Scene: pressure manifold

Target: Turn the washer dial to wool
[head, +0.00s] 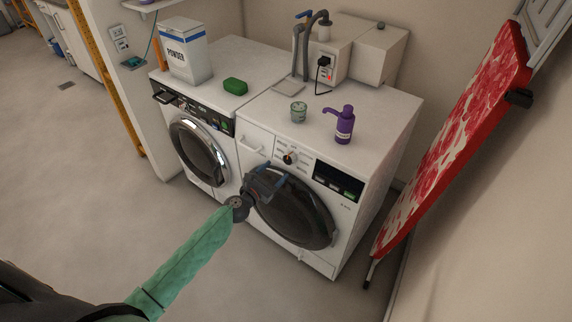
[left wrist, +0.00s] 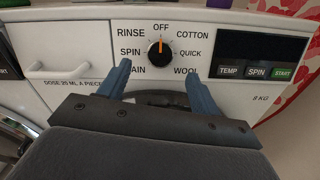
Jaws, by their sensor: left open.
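The washer dial (left wrist: 160,52) is a black knob on the white front panel of the right-hand washer (head: 385,160). Its orange pointer points up at OFF. The WOOL label (left wrist: 186,71) is at the dial's lower right. COTTON and QUICK are above it, with RINSE and SPIN on the left; the label at lower left is partly hidden by a finger. The dial also shows in the head view (head: 290,157). My left gripper (head: 275,172) is open and empty in front of the washer, below the dial. In the left wrist view, its blue fingers (left wrist: 158,68) stand apart on either side, below the knob.
A detergent drawer (left wrist: 62,70) is left of the dial, and TEMP, SPIN and START buttons (left wrist: 257,72) are right. A glass (head: 298,112) and a purple pump bottle (head: 345,125) stand on top. A red ironing board (head: 455,135) leans at the right.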

